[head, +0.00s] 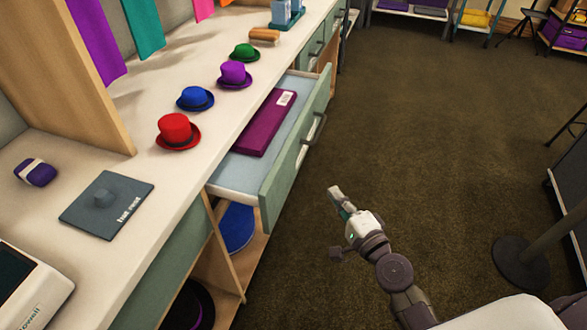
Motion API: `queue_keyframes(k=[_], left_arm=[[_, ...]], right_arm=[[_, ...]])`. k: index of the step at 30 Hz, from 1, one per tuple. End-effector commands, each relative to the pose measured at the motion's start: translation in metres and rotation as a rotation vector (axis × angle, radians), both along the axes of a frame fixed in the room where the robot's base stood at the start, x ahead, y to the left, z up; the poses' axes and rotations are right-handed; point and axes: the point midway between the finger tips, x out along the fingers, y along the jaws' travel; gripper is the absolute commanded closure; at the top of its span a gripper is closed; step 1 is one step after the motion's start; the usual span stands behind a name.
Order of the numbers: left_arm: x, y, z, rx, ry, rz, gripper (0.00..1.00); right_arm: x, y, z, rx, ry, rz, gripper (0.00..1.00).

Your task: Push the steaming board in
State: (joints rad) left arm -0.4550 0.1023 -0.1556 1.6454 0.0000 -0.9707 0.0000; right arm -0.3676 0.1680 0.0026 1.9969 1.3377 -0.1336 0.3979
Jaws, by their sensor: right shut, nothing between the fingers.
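A drawer-like unit with a green front (290,160), a dark handle and a pale blue inner surface is pulled out from under the counter. It is the only pulled-out piece in view, and no label shows whether it is the steaming board. A long purple case (265,125) with a white label lies in it. My right gripper (338,198) is shut and empty, in front of the unit and to the right of its near end. It is apart from the front and the handle. My left gripper is not in view.
Red (174,129), blue, purple and green hats stand in a row on the counter (150,170). A grey-blue mat (112,209) with a raised knob and a dark purple bundle (36,172) lie nearby. A stand base (520,262) is at right. The brown floor between is clear.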

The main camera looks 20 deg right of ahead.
Motion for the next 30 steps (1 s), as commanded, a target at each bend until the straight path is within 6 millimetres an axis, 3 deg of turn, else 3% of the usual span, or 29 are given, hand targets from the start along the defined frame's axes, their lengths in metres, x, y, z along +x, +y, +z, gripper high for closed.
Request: queue_keyframes(k=[9, 14, 21, 30], left_arm=[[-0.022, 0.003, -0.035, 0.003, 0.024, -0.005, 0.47], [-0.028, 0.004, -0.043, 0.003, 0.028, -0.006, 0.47], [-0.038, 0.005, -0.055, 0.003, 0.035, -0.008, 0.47], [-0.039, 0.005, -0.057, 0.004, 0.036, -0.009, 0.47]], right_arm=[[0.063, 0.012, 0.003, 0.000, -0.002, -0.001, 1.00], [0.094, 0.020, 0.002, -0.001, 0.000, 0.001, 1.00], [0.108, 0.046, 0.001, -0.001, 0.002, 0.001, 1.00], [0.111, 0.051, 0.000, -0.004, 0.002, 0.001, 1.00]])
